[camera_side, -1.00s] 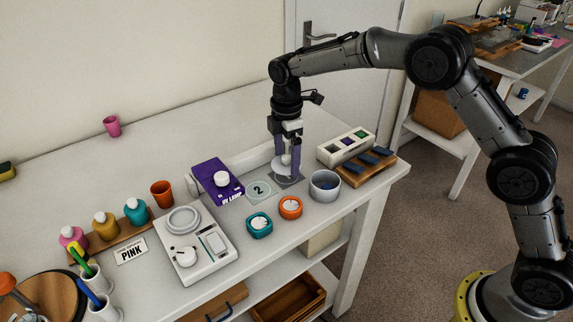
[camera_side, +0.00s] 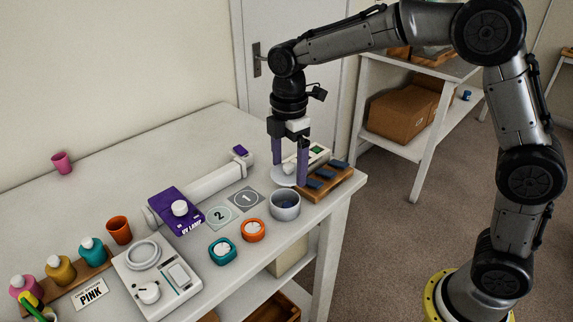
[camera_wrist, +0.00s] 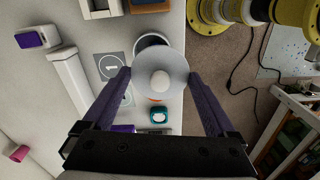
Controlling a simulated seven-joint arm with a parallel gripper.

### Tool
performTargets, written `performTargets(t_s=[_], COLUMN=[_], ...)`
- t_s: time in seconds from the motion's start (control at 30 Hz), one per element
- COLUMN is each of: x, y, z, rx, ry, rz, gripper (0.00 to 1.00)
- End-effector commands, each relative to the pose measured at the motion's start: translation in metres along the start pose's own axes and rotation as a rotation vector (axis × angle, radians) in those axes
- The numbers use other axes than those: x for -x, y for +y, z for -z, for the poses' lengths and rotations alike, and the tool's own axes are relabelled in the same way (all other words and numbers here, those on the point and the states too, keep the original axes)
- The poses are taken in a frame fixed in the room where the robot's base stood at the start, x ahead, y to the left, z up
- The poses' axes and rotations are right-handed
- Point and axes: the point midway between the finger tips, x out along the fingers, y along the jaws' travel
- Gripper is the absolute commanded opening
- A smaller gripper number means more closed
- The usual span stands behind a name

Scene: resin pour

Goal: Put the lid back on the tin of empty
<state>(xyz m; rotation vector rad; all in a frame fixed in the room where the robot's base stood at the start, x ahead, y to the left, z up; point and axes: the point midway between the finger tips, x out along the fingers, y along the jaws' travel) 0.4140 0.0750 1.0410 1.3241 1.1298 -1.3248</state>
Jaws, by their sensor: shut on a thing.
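My gripper (camera_side: 289,172) has two purple fingers. They are set wide and shut on the opposite edges of a round pale lid (camera_side: 282,180) with a white knob. The lid also shows in the wrist view (camera_wrist: 148,88), between the fingertips (camera_wrist: 160,74). In the wrist view the lid hides part of the tin (camera_wrist: 149,38).
Mat 1 (camera_side: 246,199) is bare, beside mat 2 (camera_side: 218,216). A wooden rack (camera_side: 328,186) with blue pieces stands right of the lid. An orange-rimmed tin (camera_side: 252,230) and a teal one (camera_side: 222,251) stand left of the grey tin. The purple UV lamp box (camera_side: 172,215) lies further left.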

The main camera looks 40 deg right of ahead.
Motion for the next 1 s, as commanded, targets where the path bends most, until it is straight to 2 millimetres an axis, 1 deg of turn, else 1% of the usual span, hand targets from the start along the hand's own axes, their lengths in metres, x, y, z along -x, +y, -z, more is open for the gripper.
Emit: performTargets(t_s=[0.03,0.1,0.2,0.37,0.8,1.0], x=[-0.004,-0.007,-0.011,-0.021,-0.059,-0.069], y=[0.006,0.012,0.015,0.015,0.015,0.015], z=[-0.001,-0.001,-0.002,-0.002,-0.002,-0.001], rx=[0.0,0.0,0.001,0.002,0.002,0.002], ry=[0.0,0.0,0.0,0.0,0.0,0.0], rz=[0.001,0.0,-0.002,-0.001,-0.001,-0.002], gripper=[0.4,0.4,0.4,0.4,0.4,0.4])
